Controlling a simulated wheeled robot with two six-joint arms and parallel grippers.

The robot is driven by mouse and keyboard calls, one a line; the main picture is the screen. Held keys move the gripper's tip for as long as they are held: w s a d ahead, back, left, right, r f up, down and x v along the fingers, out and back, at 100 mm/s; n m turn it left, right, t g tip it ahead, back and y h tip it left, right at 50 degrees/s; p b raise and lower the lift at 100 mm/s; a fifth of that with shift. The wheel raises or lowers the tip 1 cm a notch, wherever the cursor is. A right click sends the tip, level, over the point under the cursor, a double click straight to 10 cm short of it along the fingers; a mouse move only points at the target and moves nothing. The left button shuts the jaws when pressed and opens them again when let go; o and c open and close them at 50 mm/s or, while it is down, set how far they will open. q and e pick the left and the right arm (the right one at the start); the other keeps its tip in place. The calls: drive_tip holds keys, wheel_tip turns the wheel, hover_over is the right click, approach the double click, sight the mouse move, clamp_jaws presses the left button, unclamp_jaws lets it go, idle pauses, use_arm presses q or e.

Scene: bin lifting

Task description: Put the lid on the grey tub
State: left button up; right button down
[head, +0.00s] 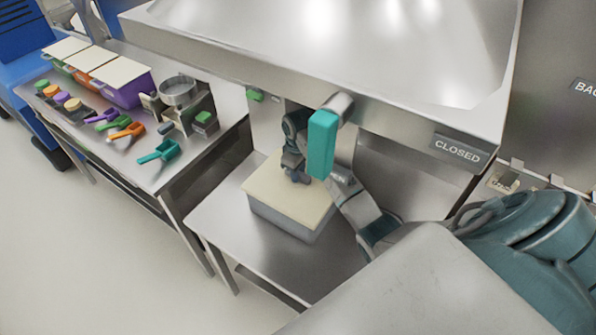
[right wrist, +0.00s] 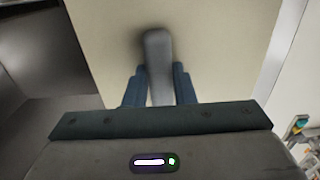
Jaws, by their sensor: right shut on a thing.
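The grey tub (head: 272,220) stands on the steel table below the hood. The flat cream lid (head: 275,190) lies over its top, lined up with the rim as far as I can see; whether it is fully seated I cannot tell. My right gripper (head: 298,174) is above the lid, shut on its grey handle. In the right wrist view the fingers (right wrist: 160,88) hold the handle (right wrist: 158,60) between them, with the lid (right wrist: 215,40) filling the background. My left gripper is not in view.
A steel hood (head: 330,60) with a sign reading CLOSED overhangs the tub's table. A teal block (head: 322,145) hangs in front of the hood. A side table at left holds lidded tubs (head: 122,84), coloured scoops (head: 160,152) and a sieve (head: 177,90). Bare table (head: 222,225) shows left of the tub.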

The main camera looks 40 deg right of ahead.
drive_tip(key=c, duration=0.6)
unclamp_jaws()
drive_tip(key=shift+r, duration=3.5)
clamp_jaws()
drive_tip(key=shift+f, duration=0.3)
